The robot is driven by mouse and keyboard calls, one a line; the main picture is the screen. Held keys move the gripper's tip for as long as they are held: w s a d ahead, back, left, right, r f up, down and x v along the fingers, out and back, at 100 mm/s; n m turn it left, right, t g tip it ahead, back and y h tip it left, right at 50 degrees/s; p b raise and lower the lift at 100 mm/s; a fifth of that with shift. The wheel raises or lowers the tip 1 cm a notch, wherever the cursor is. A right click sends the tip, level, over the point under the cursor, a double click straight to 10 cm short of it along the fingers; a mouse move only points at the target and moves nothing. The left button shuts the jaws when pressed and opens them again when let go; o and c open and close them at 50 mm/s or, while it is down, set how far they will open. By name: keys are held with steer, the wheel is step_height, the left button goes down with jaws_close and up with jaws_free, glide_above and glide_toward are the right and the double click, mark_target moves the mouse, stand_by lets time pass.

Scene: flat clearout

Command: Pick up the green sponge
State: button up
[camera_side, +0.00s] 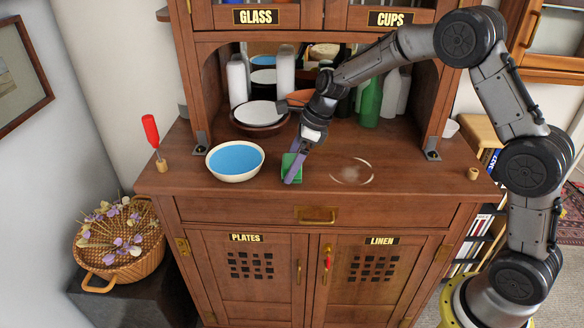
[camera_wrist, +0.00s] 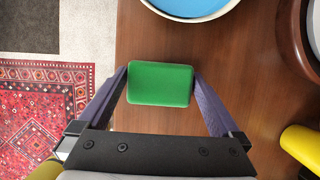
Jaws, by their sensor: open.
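The green sponge (camera_wrist: 160,84) lies on the brown wooden cabinet top. In the side view the sponge (camera_side: 288,166) is near the front edge, partly hidden behind my gripper's finger. My gripper (camera_side: 293,172) reaches down over it from the back right. In the wrist view my gripper (camera_wrist: 160,82) is open, with one purple finger on each side of the sponge. The left fingertip is very close to the sponge's left edge and the right one is close to its right edge. I cannot tell whether either finger touches it.
A bowl with blue inside (camera_side: 235,160) stands just left of the sponge. The front edge is close.

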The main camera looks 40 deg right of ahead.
mark_target(286, 161)
steer(key=c, duration=1)
steer(key=shift+r, duration=0.1)
steer(key=shift+r, duration=0.5)
step_height(286, 161, up, 2)
steer(key=shift+r, duration=0.15)
steer(key=s+r, duration=0.9)
steer(key=s, duration=0.5)
steer(key=shift+d+r, duration=0.3)
steer(key=shift+d, duration=0.1)
